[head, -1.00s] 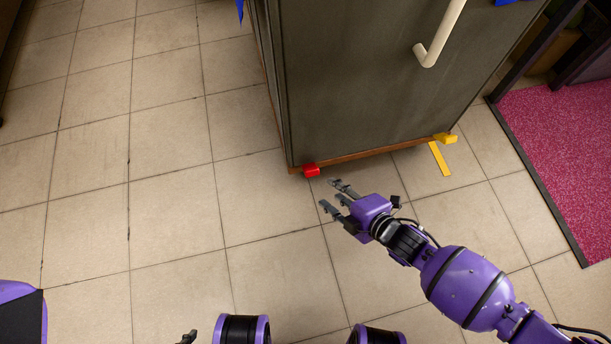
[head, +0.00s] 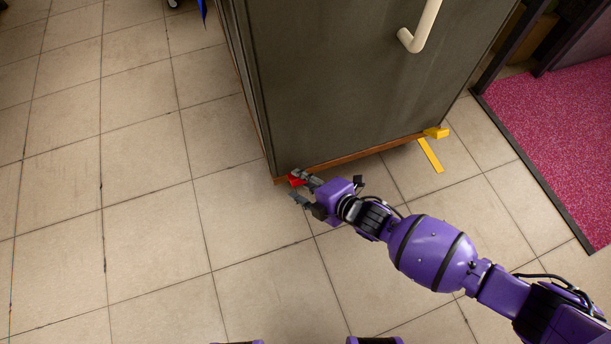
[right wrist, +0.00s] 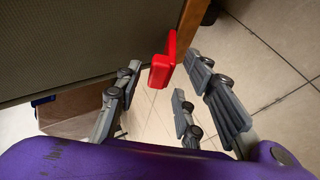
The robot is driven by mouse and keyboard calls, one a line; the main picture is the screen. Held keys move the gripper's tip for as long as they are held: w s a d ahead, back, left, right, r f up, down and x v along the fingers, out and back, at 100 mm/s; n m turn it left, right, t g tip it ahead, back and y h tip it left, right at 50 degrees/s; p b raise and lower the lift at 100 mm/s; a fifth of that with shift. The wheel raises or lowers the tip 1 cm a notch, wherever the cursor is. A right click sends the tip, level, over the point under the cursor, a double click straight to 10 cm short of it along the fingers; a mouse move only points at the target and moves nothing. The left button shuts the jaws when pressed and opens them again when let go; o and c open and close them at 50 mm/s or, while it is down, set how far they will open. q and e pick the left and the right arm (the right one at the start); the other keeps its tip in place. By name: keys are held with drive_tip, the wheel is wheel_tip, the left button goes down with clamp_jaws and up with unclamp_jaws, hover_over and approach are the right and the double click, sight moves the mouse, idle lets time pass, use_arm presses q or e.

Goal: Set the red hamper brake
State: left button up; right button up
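The dark grey hamper (head: 360,80) stands on the tiled floor, with a brown strip along its bottom edge. The small red brake (head: 295,181) sits at its near left bottom corner, partly covered by my right gripper in the head view. In the right wrist view the red brake (right wrist: 161,68) shows whole, just beyond the fingertips. My right gripper (head: 298,186) has its fingers spread at the brake; the same fingers (right wrist: 165,85) show apart and empty in the wrist view. Whether a finger touches the brake I cannot tell. My left gripper is not in view.
A yellow brake (head: 436,133) sits at the hamper's right bottom corner, with a yellow strip (head: 430,155) on the floor. A pink mat (head: 560,140) with a dark edge lies at right. The tiled floor (head: 150,230) at left is clear.

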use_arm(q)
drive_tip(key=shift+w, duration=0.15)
use_arm(e)
drive_tip(key=shift+w+r, duration=0.15)
drive_tip(key=shift+c, duration=0.6)
drive_tip(key=c, duration=0.6)
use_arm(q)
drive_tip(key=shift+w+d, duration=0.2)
use_arm(e)
clamp_jaws()
